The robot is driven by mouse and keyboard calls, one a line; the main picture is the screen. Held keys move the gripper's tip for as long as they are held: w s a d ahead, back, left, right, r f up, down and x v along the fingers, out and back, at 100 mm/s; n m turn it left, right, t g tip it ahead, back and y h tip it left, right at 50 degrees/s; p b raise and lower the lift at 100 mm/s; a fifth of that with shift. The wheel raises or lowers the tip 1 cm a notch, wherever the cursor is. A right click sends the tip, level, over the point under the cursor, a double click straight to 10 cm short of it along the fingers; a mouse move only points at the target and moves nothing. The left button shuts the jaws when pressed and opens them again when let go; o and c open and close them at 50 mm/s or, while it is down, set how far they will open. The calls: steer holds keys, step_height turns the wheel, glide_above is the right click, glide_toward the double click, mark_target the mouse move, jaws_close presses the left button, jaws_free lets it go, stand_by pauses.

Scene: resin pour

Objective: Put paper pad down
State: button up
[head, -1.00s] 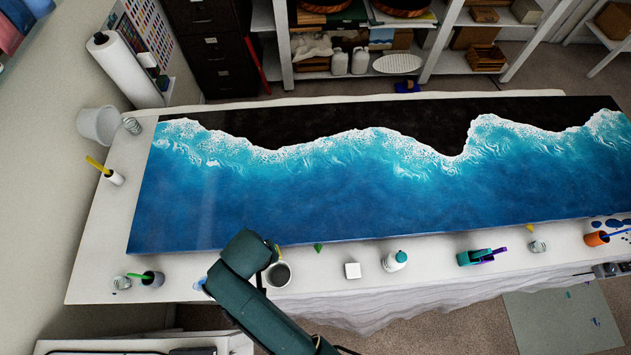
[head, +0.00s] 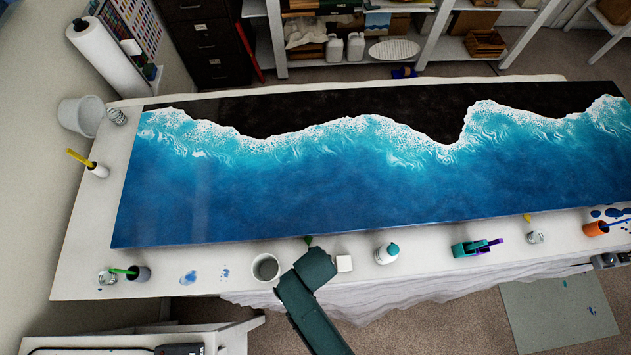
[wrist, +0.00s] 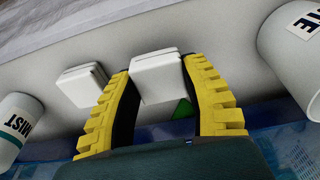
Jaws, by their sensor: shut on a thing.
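My gripper (wrist: 162,98), with yellow ribbed fingers, is shut on a white square paper pad (wrist: 157,78) in the wrist view. The pad is over the white tabletop (wrist: 225,70); I cannot tell whether it touches it. A second white pad (wrist: 82,85) lies just left of the gripper there, and it also shows right of my arm in the head view (head: 344,263). The held pad and my fingers are hidden behind my arm in the head view.
A small green cone (head: 308,240) is near the blue resin panel (head: 300,190). Blue stains (head: 188,277) mark the tabletop further left.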

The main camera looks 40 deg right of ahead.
steer(key=shift+f, duration=0.6)
steer(key=shift+f, duration=0.2)
steer(key=o, duration=1.1)
steer(key=shift+c, duration=0.2)
steer(key=shift+r, duration=0.1)
